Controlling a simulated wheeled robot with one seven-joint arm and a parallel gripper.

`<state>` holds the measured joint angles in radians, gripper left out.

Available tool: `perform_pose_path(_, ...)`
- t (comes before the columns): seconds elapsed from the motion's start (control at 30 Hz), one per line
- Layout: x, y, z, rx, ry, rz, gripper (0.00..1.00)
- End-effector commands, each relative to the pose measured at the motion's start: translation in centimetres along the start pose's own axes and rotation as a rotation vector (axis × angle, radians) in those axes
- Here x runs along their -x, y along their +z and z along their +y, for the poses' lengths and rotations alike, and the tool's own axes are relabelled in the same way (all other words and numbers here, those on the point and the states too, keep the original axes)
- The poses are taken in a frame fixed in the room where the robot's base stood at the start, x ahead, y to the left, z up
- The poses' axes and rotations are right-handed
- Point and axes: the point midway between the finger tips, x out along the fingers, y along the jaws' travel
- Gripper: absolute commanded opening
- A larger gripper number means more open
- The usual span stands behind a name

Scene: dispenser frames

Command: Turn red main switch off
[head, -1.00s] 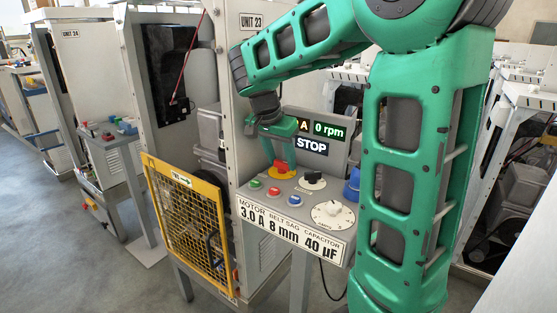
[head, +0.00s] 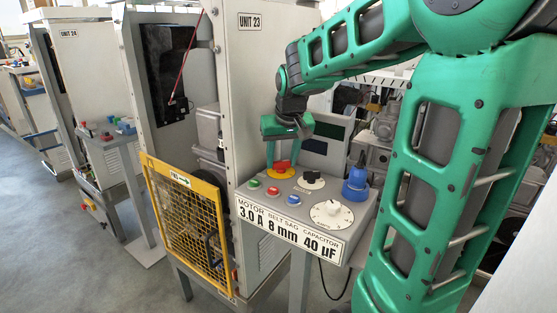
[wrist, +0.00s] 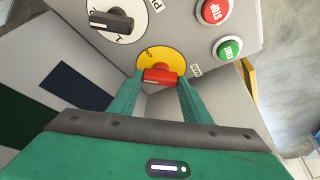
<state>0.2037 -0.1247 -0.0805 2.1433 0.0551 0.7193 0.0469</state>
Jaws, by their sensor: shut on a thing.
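The red main switch (head: 281,165) sits on a yellow disc (head: 281,173) at the back left of the grey control panel. It also shows in the wrist view as a red handle (wrist: 160,77) on the yellow disc (wrist: 163,57), lying across the picture. My gripper (head: 284,157) is above the switch, and in the wrist view its two green fingers (wrist: 158,88) are shut on the handle, one at each end. The display (head: 328,139) behind the panel is dark. Part of the disc's lettering is hidden.
Beside the switch are a black knob (head: 310,180), green (head: 254,183), red (head: 273,191) and blue (head: 293,199) buttons, a white dial (head: 331,213) and a blue part (head: 355,184). A yellow mesh guard (head: 188,225) stands left of the panel.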

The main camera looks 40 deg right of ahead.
Motion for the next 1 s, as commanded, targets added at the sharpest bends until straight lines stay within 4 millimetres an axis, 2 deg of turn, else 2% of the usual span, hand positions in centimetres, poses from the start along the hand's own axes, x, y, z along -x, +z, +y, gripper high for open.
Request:
perform_pose_path(0.5,0.09,-0.41,0.34,0.402,-0.166,0.009,0.21)
perform_pose_path(1.0,0.09,-0.49,0.38,0.559,-0.229,0.01,0.21)
